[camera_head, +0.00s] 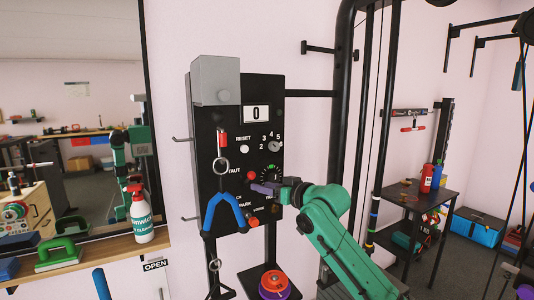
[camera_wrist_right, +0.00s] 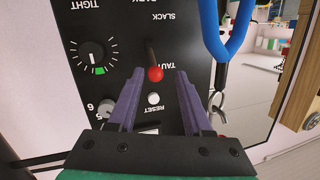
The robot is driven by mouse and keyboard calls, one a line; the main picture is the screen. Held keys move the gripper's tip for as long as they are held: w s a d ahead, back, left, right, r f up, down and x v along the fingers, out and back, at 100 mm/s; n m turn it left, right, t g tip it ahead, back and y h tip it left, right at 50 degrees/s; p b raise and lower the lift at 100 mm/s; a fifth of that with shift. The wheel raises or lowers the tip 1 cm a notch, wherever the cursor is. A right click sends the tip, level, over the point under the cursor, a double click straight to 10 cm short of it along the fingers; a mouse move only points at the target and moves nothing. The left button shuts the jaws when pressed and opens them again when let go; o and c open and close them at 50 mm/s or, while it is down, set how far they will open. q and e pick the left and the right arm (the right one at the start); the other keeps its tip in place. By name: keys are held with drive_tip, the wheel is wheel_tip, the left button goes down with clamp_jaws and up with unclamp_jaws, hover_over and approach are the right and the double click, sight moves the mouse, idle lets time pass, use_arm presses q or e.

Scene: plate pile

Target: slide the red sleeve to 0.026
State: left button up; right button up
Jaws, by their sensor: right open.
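A black panel (camera_head: 207,190) hangs on the wall. My right gripper (camera_head: 257,188) has purple fingers and is at the panel's lower right. In the right wrist view my right gripper (camera_wrist_right: 155,72) is open, with a red-tipped lever (camera_wrist_right: 156,74) showing between its fingers; I cannot tell whether they touch it. The sleeve cannot be made out there. My left gripper is not in view.
A blue V-shaped handle (camera_head: 224,212) hangs before the panel. The panel has a counter (camera_head: 256,114) reading 0 and a green-marked dial (camera_wrist_right: 95,56). A grey box (camera_head: 215,80) covers its top left. A black rack post (camera_head: 342,130) stands at right. A spray bottle (camera_head: 141,215) stands left.

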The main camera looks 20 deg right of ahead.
sight(225, 140)
drive_tip(key=s+a+r+n+y, duration=0.2)
drive_tip(key=s+a+r, duration=0.1)
drive_tip(key=s+r, duration=0.3)
drive_tip(key=s+a+r+n+y, duration=0.1)
drive_tip(key=s+a+r+n, duration=0.2)
drive_tip(key=r, duration=0.6)
drive_tip(key=shift+m, duration=0.7)
drive_tip(key=p+x, duration=0.3)
drive_tip(key=x, duration=0.2)
drive_tip(key=p+x, duration=0.3)
drive_tip(key=x, duration=0.2)
drive_tip(key=shift+a+r, duration=0.2)
drive_tip(key=shift+a, duration=0.05)
drive_tip(key=shift+w+a+f, duration=0.15)
drive_tip(key=shift+w, duration=0.15)
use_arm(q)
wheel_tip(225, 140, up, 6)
use_arm(e)
drive_tip(key=shift+f, duration=0.1)
drive_tip(key=shift+p, duration=0.5)
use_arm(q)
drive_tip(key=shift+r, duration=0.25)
